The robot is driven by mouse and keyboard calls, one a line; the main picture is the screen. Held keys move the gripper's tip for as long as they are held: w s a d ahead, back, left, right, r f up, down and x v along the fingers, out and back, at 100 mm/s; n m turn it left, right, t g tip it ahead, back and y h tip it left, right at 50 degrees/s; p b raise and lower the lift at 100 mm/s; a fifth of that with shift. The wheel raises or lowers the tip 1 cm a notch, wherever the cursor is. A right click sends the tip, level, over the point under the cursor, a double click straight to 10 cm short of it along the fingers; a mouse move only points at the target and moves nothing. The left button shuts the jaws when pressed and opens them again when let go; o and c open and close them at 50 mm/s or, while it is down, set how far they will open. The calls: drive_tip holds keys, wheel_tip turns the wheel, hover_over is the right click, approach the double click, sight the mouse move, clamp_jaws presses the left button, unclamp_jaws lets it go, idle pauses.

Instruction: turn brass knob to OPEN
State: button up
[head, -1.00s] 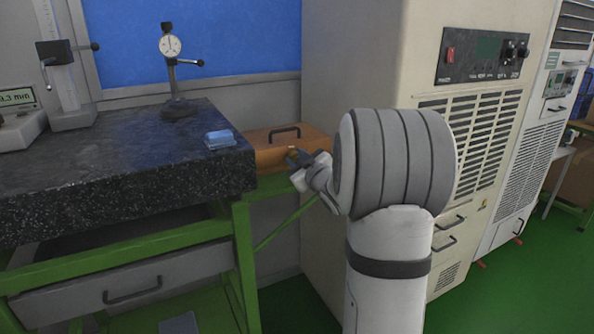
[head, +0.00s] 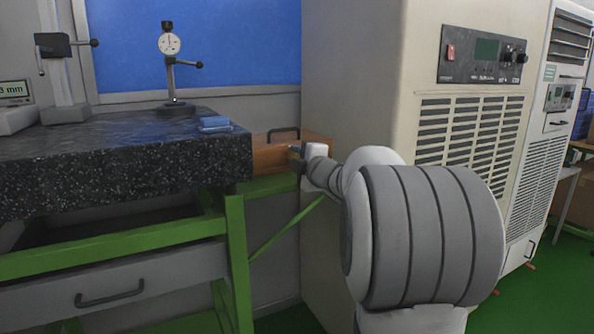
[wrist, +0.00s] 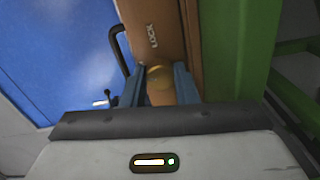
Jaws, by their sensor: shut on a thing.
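The orange-brown box (head: 268,159) with a dark handle on top stands at the right end of the granite table in the head view. In the wrist view the box face (wrist: 160,12) carries the word LOCK, which reads sideways. The round brass knob (wrist: 157,82) sits on that face, between the two blue-grey fingers of my gripper (wrist: 161,85). The gripper is shut on the knob. In the head view my gripper (head: 295,154) is at the box front, and the knob is hidden there. No OPEN label is visible.
A beige cabinet (head: 365,90) rises close on the right. A green frame (wrist: 238,60) runs near the gripper in the wrist view.

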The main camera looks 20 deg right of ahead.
drive_tip(key=shift+f+n+b, duration=0.1)
drive_tip(key=shift+n+b, duration=1.3)
drive_tip(key=shift+n, duration=0.5)
drive_tip(key=o, duration=1)
drive_tip(key=s+p, duration=0.1)
drive_tip(key=s, duration=0.6)
drive_tip(key=shift+s, duration=0.4)
drive_tip(key=shift+d, duration=0.1)
